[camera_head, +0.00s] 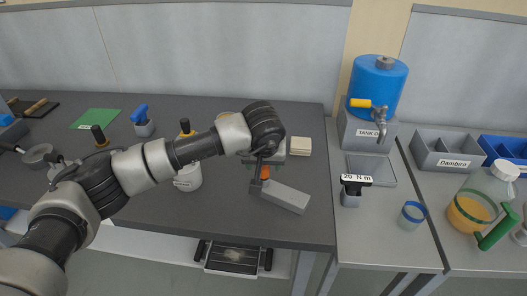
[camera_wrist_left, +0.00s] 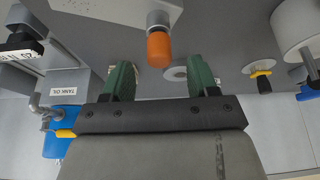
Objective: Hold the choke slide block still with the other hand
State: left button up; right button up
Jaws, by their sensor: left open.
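A pale grey block (camera_head: 286,197), which looks like the choke slide block, lies near the front edge of the dark bench. An orange-tipped knob (camera_head: 265,172) shows at its end; in the left wrist view the block (camera_wrist_left: 115,8) is at the top, with the orange knob (camera_wrist_left: 159,50) sticking out from it. My left gripper (camera_head: 257,183) is at the knob end of the block, partly hidden by its own wrist. In the left wrist view its two green fingers (camera_wrist_left: 162,80) are apart, with the knob beyond and between them. I see no contact. My right gripper is not in view.
A cream block (camera_head: 301,146) lies behind the grey block. On the right are a blue tank (camera_head: 377,84), a grey bin (camera_head: 447,150) and a jug (camera_head: 474,208).

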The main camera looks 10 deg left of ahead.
aim_at(264, 167)
pick_arm(q)
jog(key=shift+x, duration=1.5)
